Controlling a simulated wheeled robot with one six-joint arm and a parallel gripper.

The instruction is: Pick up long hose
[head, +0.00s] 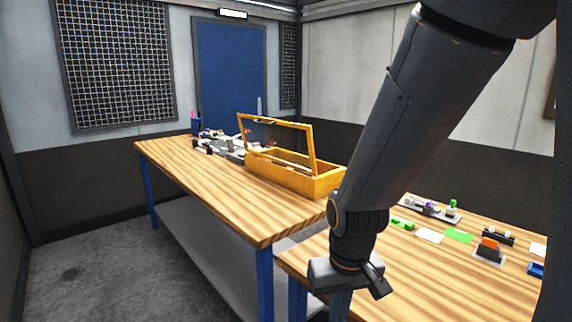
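I cannot pick out a long hose in the head view. Small grey, white and dark parts (228,146) lie at the far end of the left workbench, too small to tell apart. My gripper (350,276) hangs low in the centre, in front of the gap between the two benches. Its dark boxy end shows, but its fingertips are not clear, so I cannot tell whether it is open or shut. I see nothing held in it.
A yellow wooden box (290,177) with its frame lid raised stands on the left wooden workbench (215,195). The right workbench (430,270) holds a grey tray (425,209), green and cream pads, and an orange-topped block (490,247). The left bench's front is clear.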

